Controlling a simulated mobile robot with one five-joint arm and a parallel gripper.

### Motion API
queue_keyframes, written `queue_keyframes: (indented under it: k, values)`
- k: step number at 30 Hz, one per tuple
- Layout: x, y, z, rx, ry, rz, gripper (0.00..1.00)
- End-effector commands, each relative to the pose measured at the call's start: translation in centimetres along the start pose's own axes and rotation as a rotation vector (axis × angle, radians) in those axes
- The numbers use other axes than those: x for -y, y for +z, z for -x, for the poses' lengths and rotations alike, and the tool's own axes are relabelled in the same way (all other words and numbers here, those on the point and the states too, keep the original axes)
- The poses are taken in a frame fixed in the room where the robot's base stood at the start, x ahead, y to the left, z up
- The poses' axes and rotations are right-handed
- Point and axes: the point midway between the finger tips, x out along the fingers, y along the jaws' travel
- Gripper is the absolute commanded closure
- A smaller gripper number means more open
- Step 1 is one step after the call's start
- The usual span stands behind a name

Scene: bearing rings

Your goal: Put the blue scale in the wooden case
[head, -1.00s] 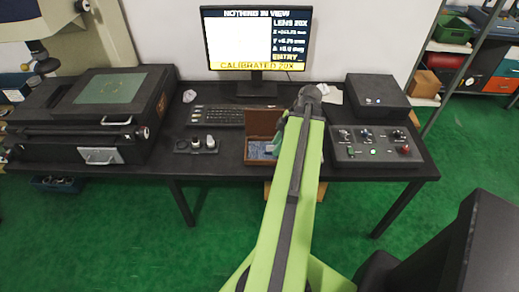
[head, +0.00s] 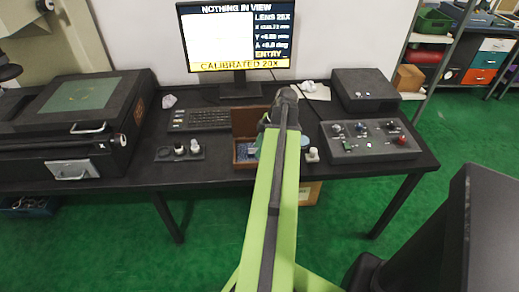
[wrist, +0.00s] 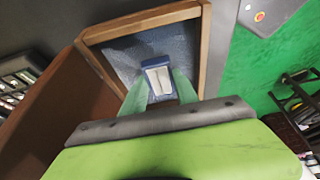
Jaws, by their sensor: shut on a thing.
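The blue scale (wrist: 158,62), a small blue-framed block with a pale face, shows between my fingertips in the wrist view. My gripper (wrist: 160,88) is shut on it, with a pale green finger on each side. The wooden case (wrist: 205,40) lies open around and behind the scale in that view, with a grey-blue lining inside. Whether the scale touches the lining I cannot tell. In the head view the case (head: 244,121) stands on the black table with its lid up. My arm hides the case's right part, the scale and most of my gripper there.
A keyboard (head: 200,118) and a small tray of knobs (head: 180,151) lie left of the case. A control box (head: 372,140) stands to the right, and a monitor (head: 237,37) behind. A small white-topped piece (head: 312,155) stands just right of my arm.

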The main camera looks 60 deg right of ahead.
Motion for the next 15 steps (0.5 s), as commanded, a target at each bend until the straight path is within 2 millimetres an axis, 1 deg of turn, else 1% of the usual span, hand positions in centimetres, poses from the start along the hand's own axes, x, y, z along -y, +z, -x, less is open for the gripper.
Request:
queue_keyframes:
  k: [4,5,9,10,15]
  values:
    - [0.01,0.09,-0.40,0.000,0.000,0.001,1.00]
    - [0.01,0.08,-0.38,0.000,0.000,0.001,0.63]
    - [0.01,0.05,-0.25,0.000,0.000,0.001,0.45]
    - [0.01,0.05,-0.25,0.000,0.000,0.001,0.43]
    - [0.01,0.08,-0.23,0.000,0.000,0.000,0.43]
